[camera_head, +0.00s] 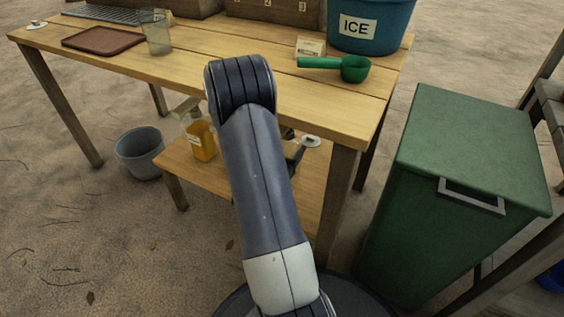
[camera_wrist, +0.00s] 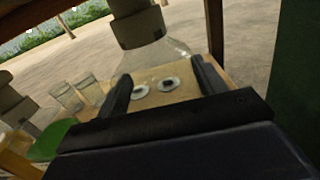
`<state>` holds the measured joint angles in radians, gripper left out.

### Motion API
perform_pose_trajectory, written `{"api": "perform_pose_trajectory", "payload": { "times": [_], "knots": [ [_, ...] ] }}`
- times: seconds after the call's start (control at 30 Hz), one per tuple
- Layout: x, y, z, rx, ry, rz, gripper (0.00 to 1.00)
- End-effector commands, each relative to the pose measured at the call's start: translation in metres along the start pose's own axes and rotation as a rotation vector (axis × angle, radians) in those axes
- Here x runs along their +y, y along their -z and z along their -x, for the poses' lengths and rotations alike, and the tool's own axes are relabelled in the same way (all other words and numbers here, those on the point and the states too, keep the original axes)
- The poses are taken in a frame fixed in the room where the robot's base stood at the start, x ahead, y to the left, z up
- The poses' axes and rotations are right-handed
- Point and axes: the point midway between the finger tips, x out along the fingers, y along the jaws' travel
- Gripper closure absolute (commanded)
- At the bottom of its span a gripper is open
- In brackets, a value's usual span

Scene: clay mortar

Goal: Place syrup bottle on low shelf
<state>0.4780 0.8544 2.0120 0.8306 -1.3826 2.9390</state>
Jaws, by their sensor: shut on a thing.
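The low shelf (camera_head: 180,162) is a wooden board under the table, partly hidden by my arm. In the wrist view my gripper (camera_wrist: 163,88) has its two dark fingers on either side of a clear bottle (camera_wrist: 152,62) with a grey-brown top, which I take as the syrup bottle. It is shut on this bottle. The wooden surface shows through and behind the bottle; whether its base touches wood cannot be told. In the head view my arm hides the held bottle and most of the gripper.
Two glasses (camera_wrist: 78,94), two white discs (camera_wrist: 155,87) and a green thing (camera_wrist: 50,142) show in the wrist view. The tabletop holds a blue ICE bucket (camera_head: 385,28), a green scoop (camera_head: 354,69) and a brown tray (camera_head: 103,41). A green bin (camera_head: 455,160) stands right; a grey bucket (camera_head: 140,152) left.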

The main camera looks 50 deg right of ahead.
Motion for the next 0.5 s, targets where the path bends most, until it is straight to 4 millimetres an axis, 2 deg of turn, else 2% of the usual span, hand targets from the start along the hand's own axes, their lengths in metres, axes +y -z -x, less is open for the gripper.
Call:
{"api": "perform_pose_trajectory", "payload": {
  "times": [0.13,0.3,0.5],
  "knots": [
    [0.0,0.013,0.0,0.0,-0.001,0.0,0.59],
    [0.001,0.038,0.0,0.0,-0.002,0.002,0.59],
    [0.001,0.039,0.0,-0.002,-0.002,-0.002,0.59]
  ]
}}
